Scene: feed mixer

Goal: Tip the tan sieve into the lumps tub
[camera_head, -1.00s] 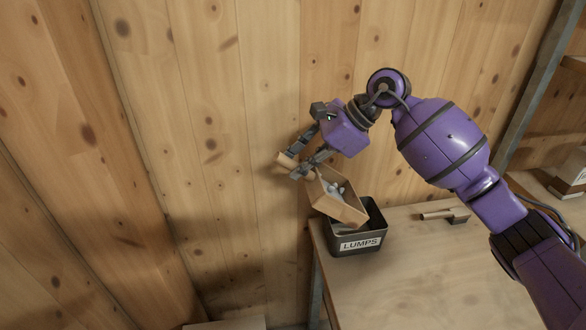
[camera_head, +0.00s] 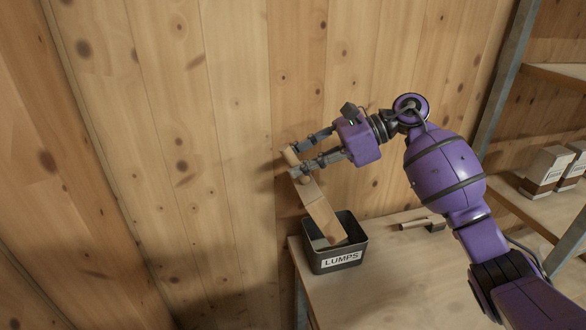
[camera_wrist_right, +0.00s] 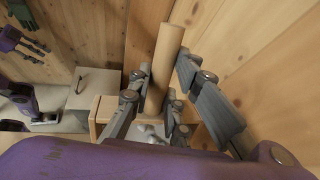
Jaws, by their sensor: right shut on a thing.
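The tan sieve (camera_head: 320,212) is a wooden box with a round handle, tilted steeply with its lower end down inside the lumps tub's opening. My right gripper (camera_head: 297,160) is shut on the handle, above and left of the tub. In the right wrist view the handle (camera_wrist_right: 162,62) passes between the fingers, and pale grey lumps (camera_wrist_right: 148,131) show beyond them by the sieve's wooden wall. The lumps tub (camera_head: 316,262) is dark, labelled LUMPS, and upright at the table's left corner. Its contents are mostly hidden by the sieve.
The wooden table (camera_head: 400,285) is mostly clear at the front. A small wooden-handled tool (camera_head: 420,225) lies right of the tub. Shelves with cartons (camera_head: 548,168) stand at the right. The plank wall (camera_head: 240,110) is close behind the sieve and gripper.

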